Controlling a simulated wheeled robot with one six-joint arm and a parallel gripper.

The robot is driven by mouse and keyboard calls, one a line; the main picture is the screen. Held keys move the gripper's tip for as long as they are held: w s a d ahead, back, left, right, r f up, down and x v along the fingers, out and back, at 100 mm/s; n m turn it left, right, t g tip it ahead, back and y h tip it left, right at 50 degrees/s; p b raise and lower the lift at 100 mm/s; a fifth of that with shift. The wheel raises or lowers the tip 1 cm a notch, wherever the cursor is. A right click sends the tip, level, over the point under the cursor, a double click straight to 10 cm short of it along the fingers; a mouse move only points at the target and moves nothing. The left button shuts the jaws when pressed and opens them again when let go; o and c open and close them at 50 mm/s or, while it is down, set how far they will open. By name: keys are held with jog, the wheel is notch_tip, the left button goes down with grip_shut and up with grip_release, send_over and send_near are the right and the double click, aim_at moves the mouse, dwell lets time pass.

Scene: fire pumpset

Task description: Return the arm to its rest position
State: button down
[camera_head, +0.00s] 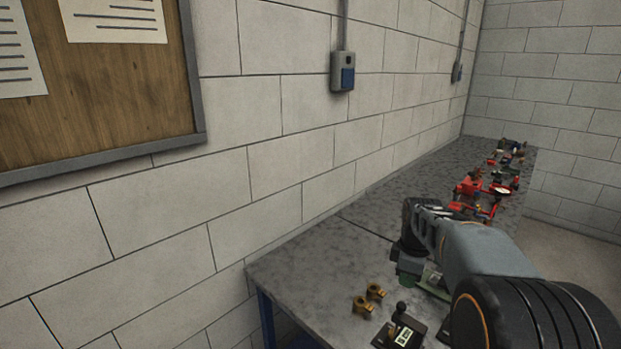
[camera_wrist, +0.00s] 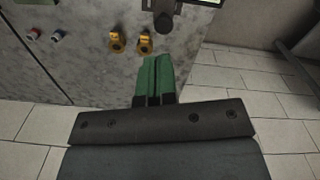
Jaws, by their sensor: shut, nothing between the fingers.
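My arm (camera_head: 480,252) reaches out from the lower right over the grey speckled bench in the head view. My gripper shows in the wrist view (camera_wrist: 153,72) as two green fingers lying side by side, shut with nothing between them. The fingertips point toward the bench's edge, near two small brass fittings (camera_wrist: 132,42) and apart from them as far as I can tell. In the head view the gripper end is mostly hidden behind my wrist, with a bit of green (camera_head: 407,278) showing.
The bench (camera_head: 310,265) runs along a block wall. Brass fittings (camera_head: 367,298) and a black device with a lever (camera_head: 402,328) stand at its near end. Red pump parts (camera_head: 475,192) stand farther along. A notice board (camera_head: 100,110) hangs at left. Tiled floor (camera_wrist: 240,82) is clear.

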jog(key=s+a+m+t, duration=0.2)
jog(key=s+a+m, duration=0.2)
jog(key=s+m, duration=0.2)
jog(key=s+a+m+t, duration=0.2)
jog(key=s+a+m, duration=0.3)
jog(key=s, duration=0.5)
jog(key=shift+s+a+m, duration=0.2)
jog(key=shift+a+m, duration=0.05)
jog(key=shift+m, duration=0.15)
